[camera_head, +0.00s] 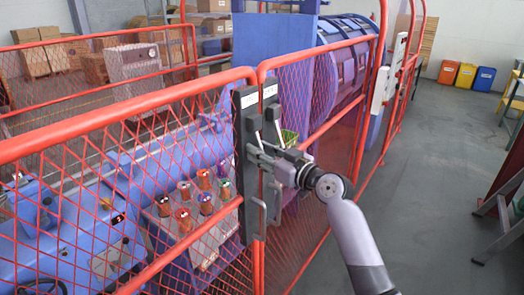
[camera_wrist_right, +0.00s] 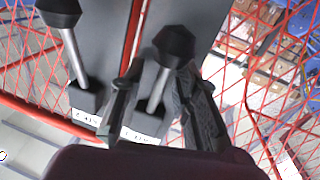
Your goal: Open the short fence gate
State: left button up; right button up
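The red mesh fence gate (camera_head: 300,106) is shut, its frame close beside the neighbouring red mesh panel (camera_head: 120,175). A dark latch plate is mounted on each side of the seam, the left plate (camera_head: 246,100) and the right plate (camera_head: 270,92). Each carries a lever with a black knob; the right wrist view shows one lever (camera_wrist_right: 78,50) at left and another (camera_wrist_right: 165,78) in the middle. My right gripper (camera_head: 258,152) is at the latch plates; in the right wrist view its spread fingers (camera_wrist_right: 160,95) straddle the middle lever. Contact is unclear. My left gripper is out of view.
Behind the fence stand blue machinery (camera_head: 60,225) and a table (camera_head: 205,240) with several small spools. Grey floor (camera_head: 440,160) is open to the right. A ladder-like stand (camera_head: 500,215) is at the right edge, coloured bins (camera_head: 465,75) far back.

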jog(key=shift+c, duration=0.4)
grip_shut()
dwell(0.4)
